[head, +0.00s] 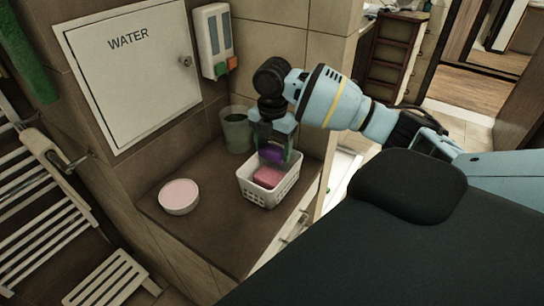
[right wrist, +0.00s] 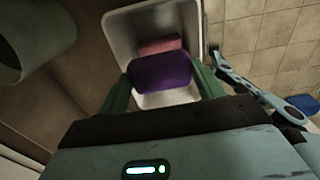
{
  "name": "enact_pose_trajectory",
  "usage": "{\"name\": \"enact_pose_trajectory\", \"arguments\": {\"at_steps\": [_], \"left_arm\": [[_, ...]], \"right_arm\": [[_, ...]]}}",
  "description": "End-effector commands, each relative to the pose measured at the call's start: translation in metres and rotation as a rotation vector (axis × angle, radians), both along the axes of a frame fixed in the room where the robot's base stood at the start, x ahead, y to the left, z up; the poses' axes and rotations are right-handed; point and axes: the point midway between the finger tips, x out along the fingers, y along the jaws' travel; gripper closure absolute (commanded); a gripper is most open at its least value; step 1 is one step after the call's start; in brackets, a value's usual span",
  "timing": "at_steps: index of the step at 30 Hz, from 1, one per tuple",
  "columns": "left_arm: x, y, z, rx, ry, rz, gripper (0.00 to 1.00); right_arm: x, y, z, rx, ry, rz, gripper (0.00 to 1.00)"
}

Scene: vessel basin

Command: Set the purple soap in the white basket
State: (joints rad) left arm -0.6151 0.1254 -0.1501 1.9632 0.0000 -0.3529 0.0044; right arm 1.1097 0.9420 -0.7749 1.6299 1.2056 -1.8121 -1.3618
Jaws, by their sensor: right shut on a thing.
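The purple soap (head: 271,154) is between the fingers of my right gripper (head: 274,150), which is shut on it. The gripper points down over the white basket (head: 258,192), which stands on the brown counter. In the right wrist view the purple soap (right wrist: 161,72) sits between the green fingers (right wrist: 163,88), over the white basket (right wrist: 122,30). A pink soap (head: 268,176) lies inside the basket; it also shows in the right wrist view (right wrist: 159,46), partly behind the purple soap. My left gripper is not in view.
A green cup (head: 236,130) stands behind the basket by the wall; it also shows in the right wrist view (right wrist: 30,40). A white bowl with pink contents (head: 179,196) stands at the left. The counter (head: 226,228) is clear in front.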

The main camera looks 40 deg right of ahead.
Motion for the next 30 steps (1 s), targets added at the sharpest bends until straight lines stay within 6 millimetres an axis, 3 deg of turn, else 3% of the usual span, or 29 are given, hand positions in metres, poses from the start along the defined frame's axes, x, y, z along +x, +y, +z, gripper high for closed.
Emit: {"name": "enact_pose_trajectory", "arguments": {"at_steps": [7,15,30], "left_arm": [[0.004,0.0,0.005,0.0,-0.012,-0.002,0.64],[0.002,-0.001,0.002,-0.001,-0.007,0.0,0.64],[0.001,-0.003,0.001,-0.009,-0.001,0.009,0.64]], "right_arm": [[0.0,0.0,-0.005,-0.001,-0.001,-0.001,0.56],[0.0,0.0,-0.037,0.0,0.001,-0.001,0.56],[0.0,0.0,-0.044,0.0,-0.002,-0.001,0.56]]}}
